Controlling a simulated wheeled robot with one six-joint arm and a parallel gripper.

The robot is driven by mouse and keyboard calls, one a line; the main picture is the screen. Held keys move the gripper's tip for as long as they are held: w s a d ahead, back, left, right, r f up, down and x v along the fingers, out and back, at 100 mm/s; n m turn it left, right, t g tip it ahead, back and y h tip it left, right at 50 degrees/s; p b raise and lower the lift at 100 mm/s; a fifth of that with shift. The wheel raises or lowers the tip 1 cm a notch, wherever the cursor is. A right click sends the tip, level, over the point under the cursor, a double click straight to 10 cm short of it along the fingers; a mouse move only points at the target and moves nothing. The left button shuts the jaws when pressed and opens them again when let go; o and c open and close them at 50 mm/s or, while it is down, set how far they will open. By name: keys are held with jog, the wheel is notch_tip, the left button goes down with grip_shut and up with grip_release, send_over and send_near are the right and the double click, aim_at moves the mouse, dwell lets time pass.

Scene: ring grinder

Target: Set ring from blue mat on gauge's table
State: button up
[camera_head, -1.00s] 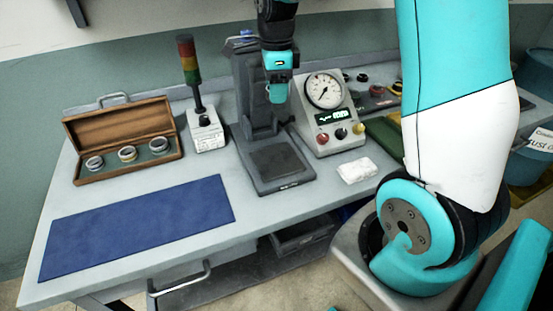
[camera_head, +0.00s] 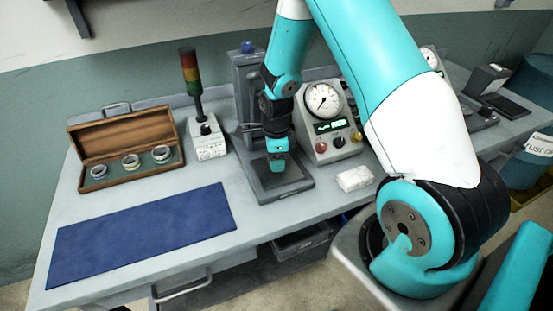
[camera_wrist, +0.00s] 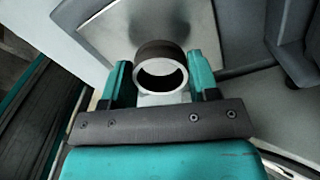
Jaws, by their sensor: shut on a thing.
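The ring (camera_wrist: 160,53) is a short metal ring with a dark outer wall and a bright rim, seen in the wrist view. My gripper (camera_wrist: 162,78) is shut on it, one teal finger on each side. In the head view my gripper (camera_head: 277,166) points down at the gauge's table (camera_head: 296,184), a dark square plate on the gauge stand's base. The plate (camera_wrist: 128,22) also shows beyond the ring in the wrist view. I cannot tell whether the ring touches it. The blue mat (camera_head: 140,238) lies flat at front left and is bare.
An open wooden case (camera_head: 128,178) with three rings stands at the back left. A signal tower (camera_head: 198,115) stands left of the gauge column (camera_head: 247,88). A dial box (camera_head: 325,125) and a white block (camera_head: 355,179) are to the right.

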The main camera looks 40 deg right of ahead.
jog(key=shift+f, duration=0.7)
jog(key=o, duration=1)
jog(key=shift+f, duration=0.1)
